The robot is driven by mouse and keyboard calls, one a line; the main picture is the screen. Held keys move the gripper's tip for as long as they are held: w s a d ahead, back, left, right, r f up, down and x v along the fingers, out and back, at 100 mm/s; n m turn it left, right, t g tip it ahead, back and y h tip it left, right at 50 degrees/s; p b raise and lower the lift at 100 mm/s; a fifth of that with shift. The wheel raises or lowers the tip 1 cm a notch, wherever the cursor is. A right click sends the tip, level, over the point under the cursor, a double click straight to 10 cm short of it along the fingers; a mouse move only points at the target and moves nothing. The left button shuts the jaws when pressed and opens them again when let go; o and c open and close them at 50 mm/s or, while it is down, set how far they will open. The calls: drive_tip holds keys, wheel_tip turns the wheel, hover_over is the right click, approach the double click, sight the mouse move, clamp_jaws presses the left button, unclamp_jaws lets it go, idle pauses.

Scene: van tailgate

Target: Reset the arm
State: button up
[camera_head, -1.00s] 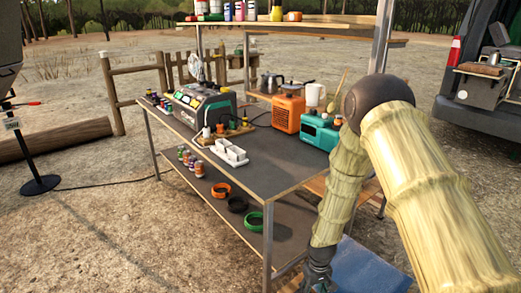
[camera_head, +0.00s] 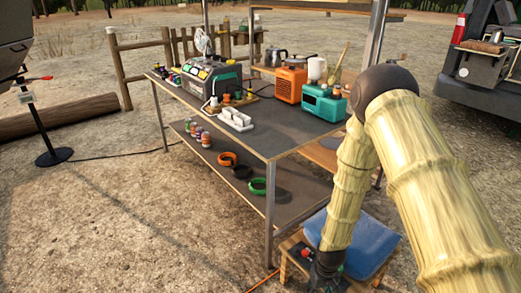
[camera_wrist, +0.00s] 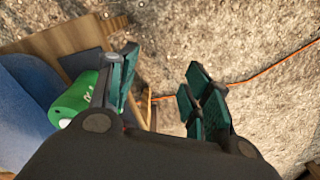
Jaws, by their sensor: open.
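My arm hangs down at the right of the head view, with my gripper (camera_head: 322,275) low beside a stool with a blue cushion (camera_head: 372,246). In the wrist view my gripper (camera_wrist: 162,78) has its two dark green fingers spread, with only ground and a bit of wood showing between them. A green can (camera_wrist: 75,100) lies just left of the left finger, by the blue cushion (camera_wrist: 25,115). I cannot tell whether the finger touches the can.
A two-level workbench (camera_head: 285,140) stands left of my arm, with a teal radio (camera_head: 325,103), an orange appliance (camera_head: 290,84) and a white tray (camera_head: 235,118) on top. A van (camera_head: 490,80) is at the far right. An orange cord (camera_wrist: 265,73) crosses the ground.

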drive_tip(key=s+d+f+m, duration=0.1)
drive_tip(key=s+d, duration=0.1)
drive_tip(key=s, duration=1.2)
drive_tip(key=s+d+f+m, duration=0.1)
drive_tip(key=s, duration=1.4)
wheel_tip(320, 180, up, 17)
drive_tip(key=p, duration=1.7)
drive_tip(key=shift+w+p, duration=0.3)
drive_tip(key=shift+w, duration=0.05)
